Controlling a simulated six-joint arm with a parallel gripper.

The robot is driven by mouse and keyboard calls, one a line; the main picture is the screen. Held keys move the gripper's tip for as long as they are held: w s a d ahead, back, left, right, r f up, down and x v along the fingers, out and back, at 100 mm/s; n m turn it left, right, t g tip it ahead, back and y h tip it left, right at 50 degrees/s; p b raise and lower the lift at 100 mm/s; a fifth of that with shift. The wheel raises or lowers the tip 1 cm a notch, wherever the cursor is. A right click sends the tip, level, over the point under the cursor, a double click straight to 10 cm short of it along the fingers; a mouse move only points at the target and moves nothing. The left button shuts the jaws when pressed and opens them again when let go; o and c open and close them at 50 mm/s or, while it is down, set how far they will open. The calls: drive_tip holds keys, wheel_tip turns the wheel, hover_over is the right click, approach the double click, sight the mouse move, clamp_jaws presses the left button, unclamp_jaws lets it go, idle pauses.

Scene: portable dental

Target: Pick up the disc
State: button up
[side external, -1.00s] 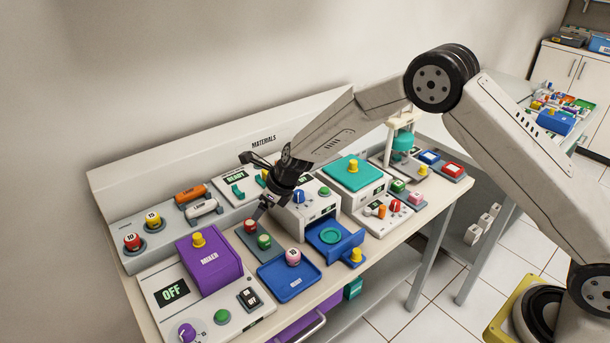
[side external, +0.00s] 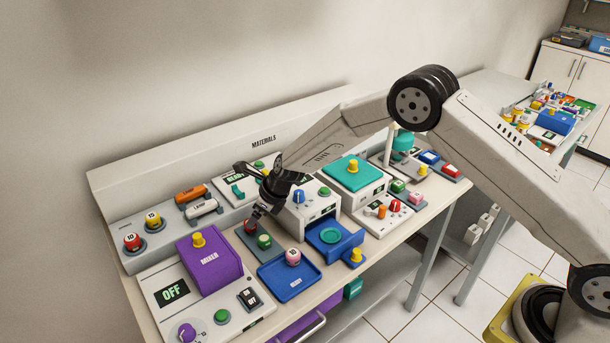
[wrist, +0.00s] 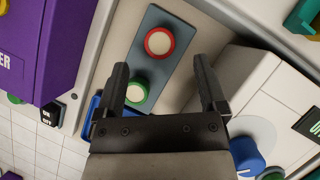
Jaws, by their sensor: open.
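A teal round disc (side external: 330,235) lies flat in the pulled-out blue drawer (side external: 345,248) of a white machine. My gripper (side external: 258,211) is to the left of it, over a grey plate that holds a red round piece (side external: 250,226) and a green round piece (side external: 264,241). In the wrist view my gripper (wrist: 163,82) is open and empty. The red piece (wrist: 158,42) and the green piece (wrist: 136,92), both with pale tops, show between and beyond its fingers. The teal disc is not visible in the wrist view.
A purple mixer (side external: 209,259) stands left of the gripper. A blue tray (side external: 287,284) with a pink-and-white jar (side external: 293,257) is in front. The white machine (side external: 310,211) stands close on the right. Several jars and buttons crowd the bench.

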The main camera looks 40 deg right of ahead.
drive_tip(key=shift+x, duration=2.05)
clamp_jaws()
